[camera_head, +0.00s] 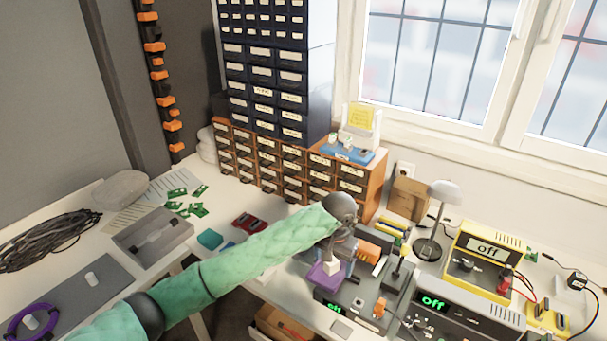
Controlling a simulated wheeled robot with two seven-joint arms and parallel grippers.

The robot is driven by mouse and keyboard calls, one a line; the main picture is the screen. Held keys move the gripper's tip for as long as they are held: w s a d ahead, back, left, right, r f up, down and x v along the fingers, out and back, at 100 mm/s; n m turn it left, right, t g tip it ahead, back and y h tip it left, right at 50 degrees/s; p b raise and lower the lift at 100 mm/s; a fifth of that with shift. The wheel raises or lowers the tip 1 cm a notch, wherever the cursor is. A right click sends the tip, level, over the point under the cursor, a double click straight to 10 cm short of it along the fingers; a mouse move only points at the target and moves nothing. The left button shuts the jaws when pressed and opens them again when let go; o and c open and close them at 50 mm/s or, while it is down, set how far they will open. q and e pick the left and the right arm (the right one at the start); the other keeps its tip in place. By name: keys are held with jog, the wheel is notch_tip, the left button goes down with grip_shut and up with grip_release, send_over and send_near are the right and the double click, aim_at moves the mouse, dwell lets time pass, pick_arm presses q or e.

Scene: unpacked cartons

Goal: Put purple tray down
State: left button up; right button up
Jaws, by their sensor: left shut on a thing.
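The purple tray (320,283) is small and sits over the grey soldering station on the bench, right of the middle. My left arm, in a green sleeve, reaches in from the lower left, and my left gripper (334,262) points down at the tray. The gripper is shut on the purple tray. A small white piece shows at the tray and fingertips; I cannot tell what it is. The fingers hide part of the tray, and I cannot tell whether it touches the surface below. My right gripper is not in view.
Right of the tray stand a grey unit reading "off" (460,315), a yellow unit (485,255) and a lamp (433,225). Brown drawers (290,170) stand behind. On the left bench are a grey box (152,240), green boards (190,200) and a cable coil (45,240).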

aim_at(341, 275)
pick_arm(q)
jog(key=shift+s+d+r+n, duration=0.1)
jog(key=shift+d+n, duration=0.2)
jog(key=shift+n, duration=0.4)
jog(key=shift+s+d+r+n, duration=0.35)
jog(key=shift+s+r, duration=0.2)
jog(key=shift+r, duration=0.1)
jog(key=shift+s+d+r+n, duration=0.25)
jog(key=shift+s+d+r, duration=0.05)
jog(key=shift+s+r, duration=0.3)
jog(key=shift+n, duration=0.7)
jog(key=a, duration=0.1)
jog(key=a+r, duration=0.1)
jog(key=a, duration=0.1)
jog(key=s+a, duration=0.1)
jog(key=a, duration=0.1)
jog(key=shift+a+r, duration=0.2)
jog(key=shift+r, duration=0.15)
jog(key=s+a+f+n, duration=0.1)
jog(key=a, duration=1.3)
jog(key=s+a+f+n, duration=0.1)
jog(key=a+n, duration=0.1)
jog(key=a, duration=1.2)
jog(key=shift+s, duration=0.4)
